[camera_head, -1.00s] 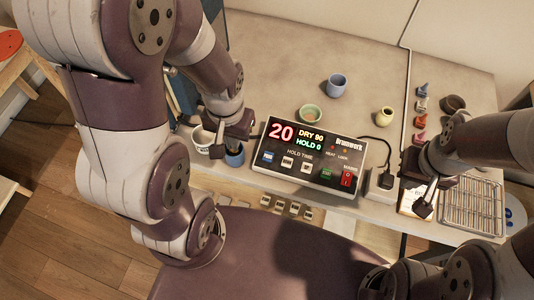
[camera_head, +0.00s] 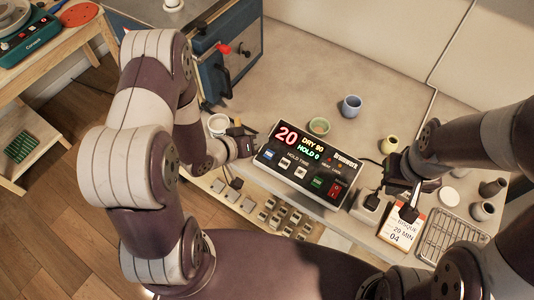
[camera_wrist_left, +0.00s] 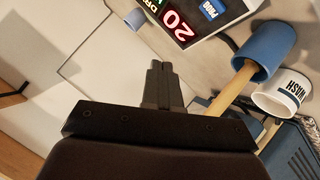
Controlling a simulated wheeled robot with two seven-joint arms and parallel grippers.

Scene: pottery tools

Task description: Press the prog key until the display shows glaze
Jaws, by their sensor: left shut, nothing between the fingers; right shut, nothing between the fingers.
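The controller box (camera_head: 305,163) lies on the table, its display (camera_head: 297,143) reading 20, DRY 90 and HOLD 0. The blue prog key (camera_head: 270,155) is at the left end of its key row; in the left wrist view the key (camera_wrist_left: 212,9) is labelled PROG. My left gripper (camera_head: 247,148) is shut and empty, just left of the box and apart from the key. In the left wrist view its fingers (camera_wrist_left: 158,68) point toward clear table beside the box. My right gripper (camera_head: 409,212) is shut and empty, right of the box near the tent card.
A white WASH cup (camera_wrist_left: 281,97) and a blue cup (camera_wrist_left: 264,52) with a wooden handle stand close to my left gripper. A wire rack (camera_head: 452,236) lies at the right.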

